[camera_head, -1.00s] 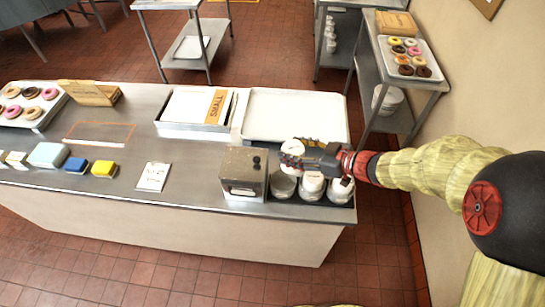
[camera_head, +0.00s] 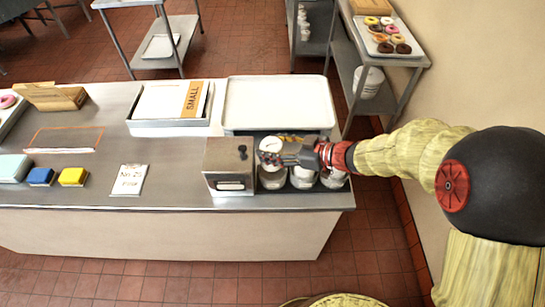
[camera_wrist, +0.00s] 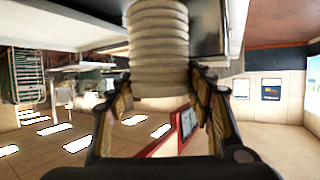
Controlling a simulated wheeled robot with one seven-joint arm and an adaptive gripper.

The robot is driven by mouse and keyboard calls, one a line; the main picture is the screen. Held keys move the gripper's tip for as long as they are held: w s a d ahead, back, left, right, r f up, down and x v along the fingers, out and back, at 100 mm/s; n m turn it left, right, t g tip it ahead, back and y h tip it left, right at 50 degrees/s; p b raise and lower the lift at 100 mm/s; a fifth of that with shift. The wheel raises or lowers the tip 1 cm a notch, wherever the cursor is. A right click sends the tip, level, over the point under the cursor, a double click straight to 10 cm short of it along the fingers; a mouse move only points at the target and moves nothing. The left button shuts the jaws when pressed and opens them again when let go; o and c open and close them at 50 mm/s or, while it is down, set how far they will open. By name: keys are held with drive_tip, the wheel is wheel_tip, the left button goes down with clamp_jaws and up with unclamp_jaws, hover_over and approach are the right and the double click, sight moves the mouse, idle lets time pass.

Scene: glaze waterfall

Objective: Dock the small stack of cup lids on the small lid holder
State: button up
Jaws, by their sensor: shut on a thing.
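A small stack of white cup lids (camera_wrist: 158,50) stands upright between my fingers in the wrist view, its ribbed side showing. In the head view the stack (camera_head: 270,145) is over the leftmost of three round holders (camera_head: 271,181) at the counter's right end. My gripper (camera_head: 272,158) is shut on the stack and comes in from the right. The fingers also show on both sides of the stack in the wrist view (camera_wrist: 160,85). Gripper and stack cover the holder's top, so I cannot tell whether they touch.
A steel box (camera_head: 229,167) stands close left of the holders. White lids fill the middle holder (camera_head: 303,178) and right holder (camera_head: 335,179), under my arm. A large pale tray (camera_head: 278,103) lies behind. The counter's right edge is near.

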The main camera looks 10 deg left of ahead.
drive_tip(key=shift+f+b, duration=0.5)
drive_tip(key=shift+f, duration=0.4)
drive_tip(key=shift+f, duration=0.1)
wheel_tip(320, 180, down, 5)
drive_tip(key=b, duration=0.6)
drive_tip(key=shift+f, duration=0.2)
drive_tip(key=shift+s+d+p, duration=0.1)
drive_tip(key=shift+d+p, duration=0.05)
drive_tip(key=shift+p, duration=0.85)
drive_tip(key=shift+f, duration=0.6)
idle(0.6)
drive_tip(key=o, duration=0.9)
drive_tip(key=shift+d, duration=0.15)
